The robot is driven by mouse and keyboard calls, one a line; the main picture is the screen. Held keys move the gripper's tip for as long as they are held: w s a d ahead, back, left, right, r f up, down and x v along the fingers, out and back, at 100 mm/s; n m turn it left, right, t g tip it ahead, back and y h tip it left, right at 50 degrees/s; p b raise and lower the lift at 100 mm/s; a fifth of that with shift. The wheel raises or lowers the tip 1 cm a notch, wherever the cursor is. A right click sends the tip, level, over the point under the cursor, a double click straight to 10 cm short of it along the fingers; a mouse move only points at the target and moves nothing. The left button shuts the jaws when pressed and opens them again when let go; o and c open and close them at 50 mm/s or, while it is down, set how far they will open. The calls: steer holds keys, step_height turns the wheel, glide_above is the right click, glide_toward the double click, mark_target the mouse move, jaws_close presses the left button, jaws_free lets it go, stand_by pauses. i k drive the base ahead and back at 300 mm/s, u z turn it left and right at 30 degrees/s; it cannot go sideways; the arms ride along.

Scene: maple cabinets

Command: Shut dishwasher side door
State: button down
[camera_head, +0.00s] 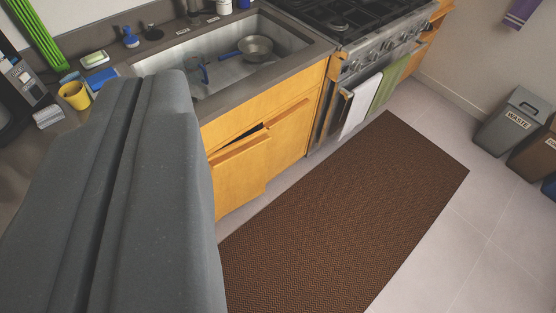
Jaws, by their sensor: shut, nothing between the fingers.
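Below the sink, a yellow maple cabinet door (240,178) stands slightly out from the cabinet, with a dark gap along its top edge. A second maple panel (289,140) is to its right and looks closer to flush. I cannot tell a dishwasher in this view. My gripper (137,84) is the large grey shape at the left, its two fingers together and nothing seen between them. In the picture it overlaps the counter and hides the cabinet fronts to the left of the door. I cannot tell whether it touches the door.
A sink (225,70) holds a metal pan (256,47). A yellow cup (74,95) stands on the counter. The stove (375,55) has a white towel (360,106) and a green towel (388,85). A brown mat (350,210) covers clear floor. Waste bins (512,120) stand far right.

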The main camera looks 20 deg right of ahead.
mark_target(238, 169)
steer(key=z, duration=0.25)
steer(key=i, duration=0.75)
steer(key=z, duration=0.8)
steer(key=i, duration=0.5)
steer(key=z, duration=0.25)
